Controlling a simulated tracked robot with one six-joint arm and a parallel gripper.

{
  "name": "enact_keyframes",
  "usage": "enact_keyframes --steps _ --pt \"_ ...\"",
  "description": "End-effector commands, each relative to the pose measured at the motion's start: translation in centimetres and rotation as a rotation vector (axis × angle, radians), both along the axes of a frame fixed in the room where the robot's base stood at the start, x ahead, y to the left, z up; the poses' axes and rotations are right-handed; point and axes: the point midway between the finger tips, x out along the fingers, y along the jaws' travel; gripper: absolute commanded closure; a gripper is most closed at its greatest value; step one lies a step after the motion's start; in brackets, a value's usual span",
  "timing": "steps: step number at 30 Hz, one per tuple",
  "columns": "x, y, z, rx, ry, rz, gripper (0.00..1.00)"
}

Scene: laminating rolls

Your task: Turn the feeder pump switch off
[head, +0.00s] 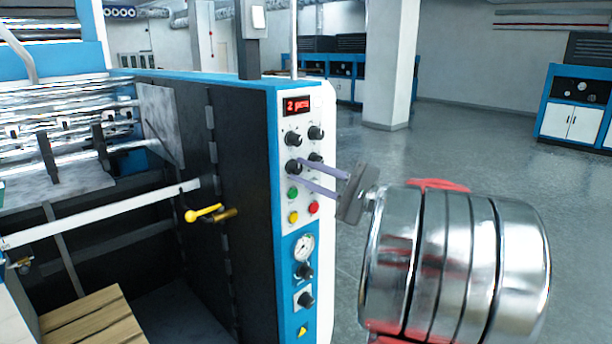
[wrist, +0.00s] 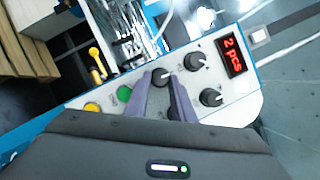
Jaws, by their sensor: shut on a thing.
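The control panel (head: 284,226) has a white face with several black rotary knobs; their labels are too small to read, so I cannot tell by name which is the feeder pump switch. My gripper (head: 296,172) reaches in from the right and is shut on the left knob of the second row (head: 292,166). In the wrist view my gripper (wrist: 161,82) has a finger on each side of that knob (wrist: 160,75), whose top shows between the tips. The knob to its right (head: 315,157) is partly behind my fingers.
Two knobs (head: 293,138) and a red display (head: 296,105) sit above. Green (head: 293,193), red (head: 314,207) and yellow (head: 293,217) buttons lie just below, close to my fingers. A yellow-handled lever (head: 204,212) sticks out at left. Open floor (head: 455,145) lies to the right.

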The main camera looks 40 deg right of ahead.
Motion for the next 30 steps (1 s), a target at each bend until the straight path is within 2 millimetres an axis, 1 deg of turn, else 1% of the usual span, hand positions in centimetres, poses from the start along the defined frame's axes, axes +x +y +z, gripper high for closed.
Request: enact_keyframes --steps 6,19,20,27,30 --pt "0.02 0.14 -0.14 -0.062 0.002 0.006 1.0" --pt "0.05 0.22 -0.19 -0.074 0.003 0.008 1.0" --pt "0.05 0.22 -0.2 -0.073 0.003 0.008 0.76" --pt "0.06 0.14 -0.09 -0.074 0.001 0.005 0.59" --pt "0.06 0.11 -0.05 -0.073 0.001 0.004 0.59"
